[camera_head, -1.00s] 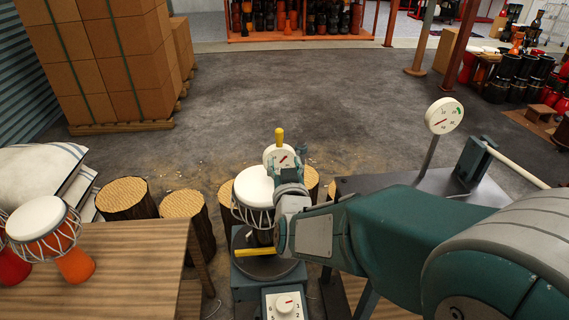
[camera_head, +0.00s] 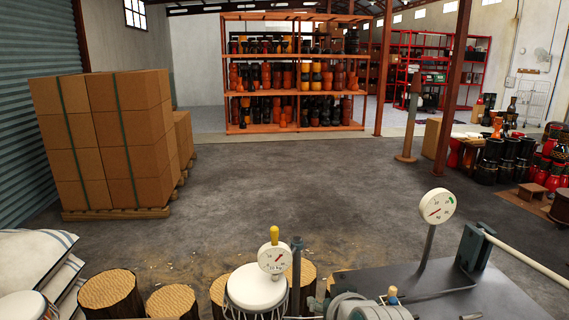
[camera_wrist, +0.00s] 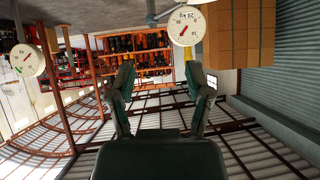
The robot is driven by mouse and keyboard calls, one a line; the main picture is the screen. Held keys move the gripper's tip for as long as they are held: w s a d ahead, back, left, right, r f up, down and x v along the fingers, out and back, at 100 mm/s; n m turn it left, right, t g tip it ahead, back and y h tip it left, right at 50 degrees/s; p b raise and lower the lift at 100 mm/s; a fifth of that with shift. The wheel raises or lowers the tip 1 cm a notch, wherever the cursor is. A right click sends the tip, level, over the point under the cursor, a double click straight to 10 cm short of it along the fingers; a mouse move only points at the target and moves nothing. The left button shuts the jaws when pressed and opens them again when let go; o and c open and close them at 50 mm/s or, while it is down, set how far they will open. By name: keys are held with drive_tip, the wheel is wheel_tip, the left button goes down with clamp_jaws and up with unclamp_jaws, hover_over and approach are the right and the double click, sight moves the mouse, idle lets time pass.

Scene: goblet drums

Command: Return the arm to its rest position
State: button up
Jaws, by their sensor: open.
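My gripper (camera_wrist: 162,82) shows in the wrist view with its two teal fingers spread apart and nothing between them. The wrist picture is upside down, with the roof in its lower part. In the head view the large teal arm links do not show, and I cannot make out the gripper there. A white-topped goblet drum (camera_head: 256,287) stands upright at the bottom centre, with its lower part cut off.
A second dial (camera_head: 437,205) rises on a post from a dark metal table (camera_head: 420,288) at right, beside a pale rod (camera_head: 525,257). Log stumps (camera_head: 108,291) stand at lower left. Boxes (camera_head: 110,140) are stacked behind them. The grey floor beyond is clear up to an orange drum rack (camera_head: 293,133).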

drive_tip(key=s+d+g+h, duration=0.1)
drive_tip(key=s+d+g, duration=0.1)
drive_tip(key=s, duration=0.5)
drive_tip(key=s+d+f+m+g+h, duration=0.1)
drive_tip(key=s+d+g, duration=0.2)
drive_tip(key=s+d, duration=0.2)
drive_tip(key=s, duration=0.3)
drive_tip(key=shift+d+f+m, duration=0.2)
drive_tip(key=shift+d+m, duration=0.05)
drive_tip(key=shift+m, duration=0.05)
